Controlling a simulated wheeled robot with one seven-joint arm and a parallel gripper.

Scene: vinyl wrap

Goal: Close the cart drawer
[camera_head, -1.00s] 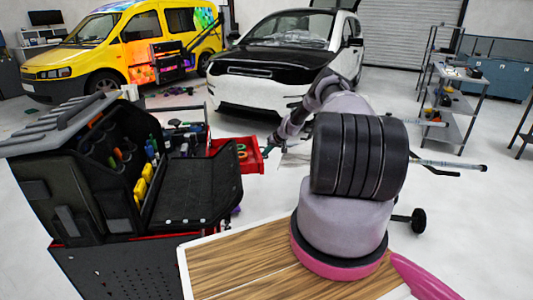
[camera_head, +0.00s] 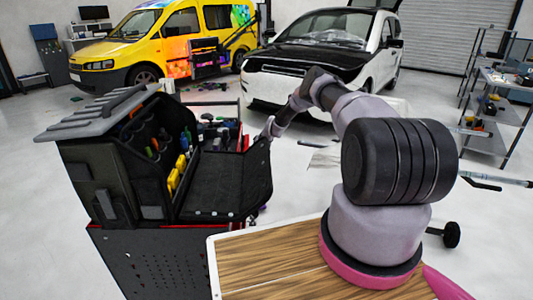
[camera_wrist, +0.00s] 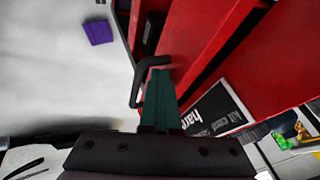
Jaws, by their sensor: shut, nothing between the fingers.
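The cart (camera_head: 150,262) stands at the left in the head view, with a dark perforated side panel. Its red drawer (camera_head: 246,142) shows there only as a small sliver beside my wrist, mostly hidden by the black toolbox flap. In the wrist view, red drawer fronts (camera_wrist: 215,25) fill the upper right, with a black handle (camera_wrist: 137,88) on the front. My gripper (camera_wrist: 161,74) has its green fingers together and empty. The fingertips are beside the handle, at or very near the red front; contact is unclear. Whether the drawer is fully flush cannot be told.
An open black toolbox (camera_head: 120,170) with tools sits on the cart. A wooden-topped surface (camera_head: 270,262) is close in front. A white car (camera_head: 310,60) and a yellow van (camera_head: 150,50) stand behind. A metal shelf (camera_head: 495,140) is at right. Floor between is largely clear.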

